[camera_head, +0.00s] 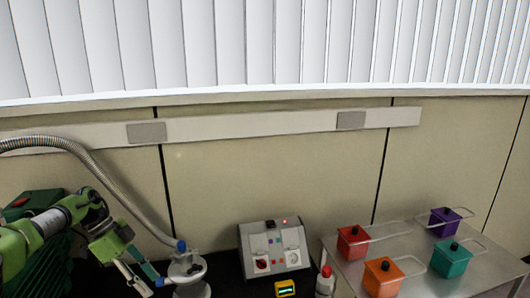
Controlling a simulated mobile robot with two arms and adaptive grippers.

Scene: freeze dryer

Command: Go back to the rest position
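My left gripper (151,284) reaches in from the left at the lower left, on a green arm. Its two fingers are apart, with a gap between them and no object clearly held. The fingertips are close beside a silver-white vessel (188,273) with a blue knob (181,246) on top. A small blue part lies between the fingertips and the vessel; I cannot tell whether a finger touches it. My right gripper is not in view.
A grey control box (275,249) stands right of the vessel, with a yellow device (285,288) and a red-capped bottle (326,281) in front. A metal table (412,262) at right holds several coloured lidded boxes. A ribbed hose (115,188) arches behind my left arm.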

